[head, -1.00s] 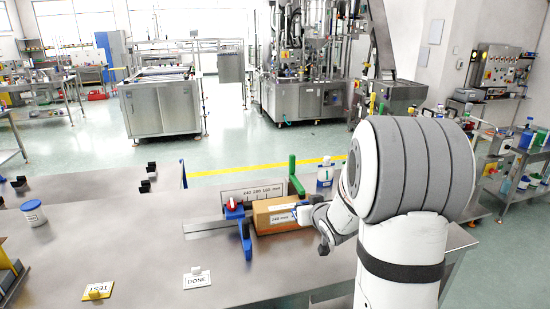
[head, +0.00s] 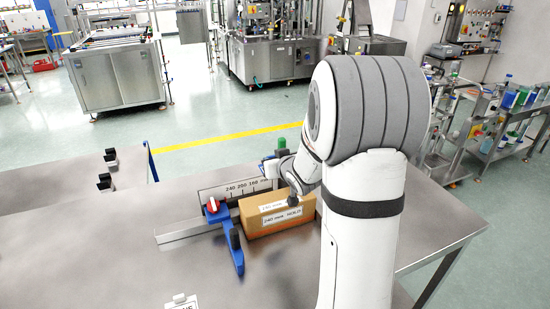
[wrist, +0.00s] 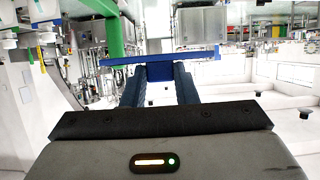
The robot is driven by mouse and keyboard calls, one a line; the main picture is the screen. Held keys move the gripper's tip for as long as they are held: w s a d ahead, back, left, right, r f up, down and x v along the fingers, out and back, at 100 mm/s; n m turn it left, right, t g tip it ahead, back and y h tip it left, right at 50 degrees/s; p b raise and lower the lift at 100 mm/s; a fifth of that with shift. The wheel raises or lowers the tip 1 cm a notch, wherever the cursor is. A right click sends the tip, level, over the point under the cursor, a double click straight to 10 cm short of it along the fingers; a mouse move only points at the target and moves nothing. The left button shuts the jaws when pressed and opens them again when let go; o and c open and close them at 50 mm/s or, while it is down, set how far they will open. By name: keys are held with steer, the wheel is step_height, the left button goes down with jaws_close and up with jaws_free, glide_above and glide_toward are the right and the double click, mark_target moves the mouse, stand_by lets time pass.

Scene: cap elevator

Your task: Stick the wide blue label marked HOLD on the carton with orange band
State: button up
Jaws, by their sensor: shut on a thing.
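A brown carton (head: 258,226) lies on the steel table, against the blue stop of a measuring fixture. White labels (head: 282,218) with small print are on its front and top edge; the print is hard to read. No orange band can be made out. My gripper (wrist: 160,76) points away from the wrist camera, its dark blue fingers shut on a wide, flat blue label (wrist: 112,60), seen nearly edge-on. No writing shows on it.
A white card stand (head: 181,302) is at the front.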

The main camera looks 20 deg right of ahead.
steer(key=shift+s+d, duration=0.1)
steer(key=shift+d, duration=0.15)
steer(key=shift+s+f+b, duration=0.1)
steer(key=shift+f+b, duration=0.3)
steer(key=shift+b, duration=0.05)
steer(key=b, duration=0.5)
glide_above(276, 196)
step_height(276, 196, down, 5)
steer(key=shift+f+b, duration=2.2)
steer(key=shift+f, duration=0.4)
stand_by(0.3)
steer(key=o, duration=1)
steer(key=shift+s+r, duration=0.1)
steer(key=v, duration=0.7)
steer(key=shift+s+r, duration=0.1)
steer(key=shift+s, duration=0.2)
